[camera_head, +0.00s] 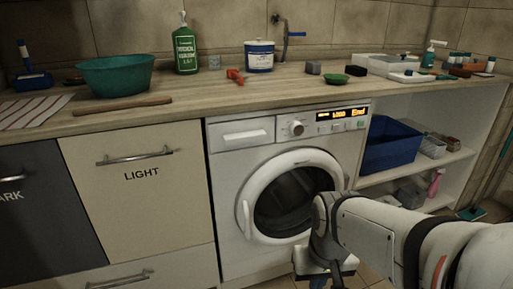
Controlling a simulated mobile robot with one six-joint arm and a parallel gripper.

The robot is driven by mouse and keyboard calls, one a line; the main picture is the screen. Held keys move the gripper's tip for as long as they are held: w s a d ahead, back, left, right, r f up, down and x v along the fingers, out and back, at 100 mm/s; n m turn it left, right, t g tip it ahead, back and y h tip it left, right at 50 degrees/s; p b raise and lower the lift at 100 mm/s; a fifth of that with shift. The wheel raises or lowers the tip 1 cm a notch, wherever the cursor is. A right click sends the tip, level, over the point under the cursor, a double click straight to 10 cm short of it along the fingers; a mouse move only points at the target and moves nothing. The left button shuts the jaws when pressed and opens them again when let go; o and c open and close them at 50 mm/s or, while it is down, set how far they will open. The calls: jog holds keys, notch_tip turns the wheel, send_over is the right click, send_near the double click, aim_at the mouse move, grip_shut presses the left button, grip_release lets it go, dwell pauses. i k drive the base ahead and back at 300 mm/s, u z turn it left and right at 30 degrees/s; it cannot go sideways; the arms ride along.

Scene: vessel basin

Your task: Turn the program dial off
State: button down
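The washing machine (229,170) stands under the counter, with its round door (243,215) closed. The program dial (297,128) is a round, light knob on the front panel, between the detergent drawer (243,135) and the lit display (342,113). The display shows orange text that seems to end in "End". The dial's pointer is too small to read. My arm comes in from the lower right, and my gripper (325,274) is low in front of the machine, well below the dial and apart from it. Its fingers are not clear enough to tell open from shut.
Cabinets with a "LIGHT" drawer front (140,185) stand left of the machine. Open shelves with a blue bin (391,148) are at right. The counter holds a green basin (115,75), a green bottle (185,48) and a white tub (259,56). Space before the dial looks clear.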

aim_at(296, 128)
jog(key=u, duration=1.55)
jog(key=k, duration=1.1)
jog(key=z, duration=1.5)
jog(key=i, duration=1)
jog(key=z, duration=0.05)
